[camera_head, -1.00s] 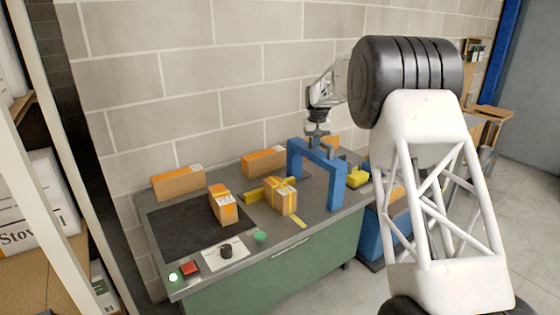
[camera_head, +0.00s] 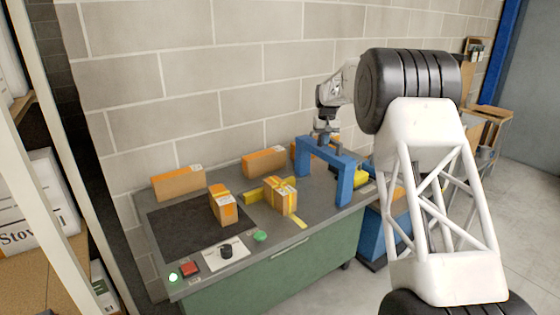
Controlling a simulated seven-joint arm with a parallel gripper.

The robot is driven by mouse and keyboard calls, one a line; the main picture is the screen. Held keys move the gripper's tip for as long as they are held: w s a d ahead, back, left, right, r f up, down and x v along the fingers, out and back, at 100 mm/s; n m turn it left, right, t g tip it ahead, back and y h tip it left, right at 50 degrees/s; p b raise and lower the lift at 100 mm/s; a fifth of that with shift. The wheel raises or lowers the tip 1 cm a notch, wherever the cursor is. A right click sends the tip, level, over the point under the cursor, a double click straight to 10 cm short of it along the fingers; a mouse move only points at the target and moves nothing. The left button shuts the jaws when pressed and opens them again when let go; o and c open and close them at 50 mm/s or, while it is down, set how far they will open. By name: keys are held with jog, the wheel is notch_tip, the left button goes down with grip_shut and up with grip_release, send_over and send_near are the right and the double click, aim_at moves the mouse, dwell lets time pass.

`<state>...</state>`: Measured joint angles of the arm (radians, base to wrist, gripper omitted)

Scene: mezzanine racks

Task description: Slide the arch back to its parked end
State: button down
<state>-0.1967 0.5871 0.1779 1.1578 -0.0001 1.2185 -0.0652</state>
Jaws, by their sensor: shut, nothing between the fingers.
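The blue arch (camera_head: 345,182) stands upright toward the right end of the grey-topped bench (camera_head: 240,266), its beam running across the bench top. My gripper (camera_head: 326,143) points down at the middle of the arch's beam. Its fingers are shut with nothing between them, and the tips are at or just over the beam; I cannot tell if they touch it. A yellow block (camera_head: 362,176) shows partly behind the arch on its right. A short yellow strip (camera_head: 299,222) lies on the bench front to the left of the arch.
An orange-topped carton (camera_head: 222,206) stands on the dark mat (camera_head: 175,228). A yellow-taped carton (camera_head: 282,198) stands just left of the arch. More cartons (camera_head: 178,184) line the brick wall. A red button (camera_head: 189,269), a black knob (camera_head: 226,251) and a green button (camera_head: 260,236) sit along the front.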

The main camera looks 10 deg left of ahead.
jog(key=shift+w+d, duration=0.25)
jog(key=shift+s+a, duration=0.15)
jog(key=shift+s+a, duration=0.4)
dwell(0.4)
notch_tip(320, 180, up, 10)
dwell(1.3)
